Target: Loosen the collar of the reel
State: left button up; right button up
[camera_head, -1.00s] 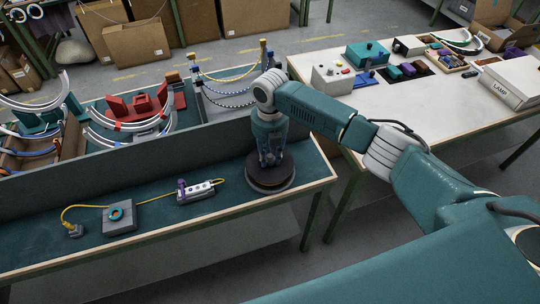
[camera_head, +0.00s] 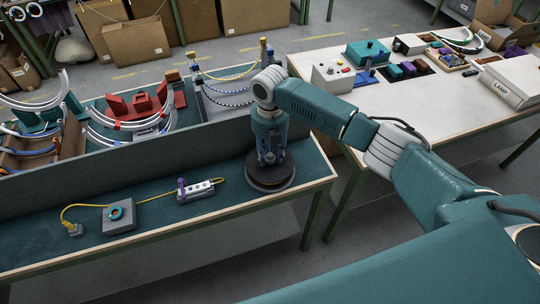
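A dark round reel (camera_head: 270,178) lies on the teal bench near its right end. My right gripper (camera_head: 271,158) points straight down over the middle of the reel, its fingers at the reel's centre. The gripper covers the collar, so I cannot see the collar or tell whether the fingers are closed on it. My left gripper is not in view.
On the bench, left of the reel, are a power strip (camera_head: 201,188) and a grey block with a teal ring (camera_head: 119,217), with a yellow cord and plug (camera_head: 76,230). A grey partition (camera_head: 120,152) runs behind. A white table (camera_head: 400,105) with boxes stands at right.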

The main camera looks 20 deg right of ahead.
aim_at(270, 158)
notch_tip(270, 158, up, 11)
dwell(0.3)
dwell(0.4)
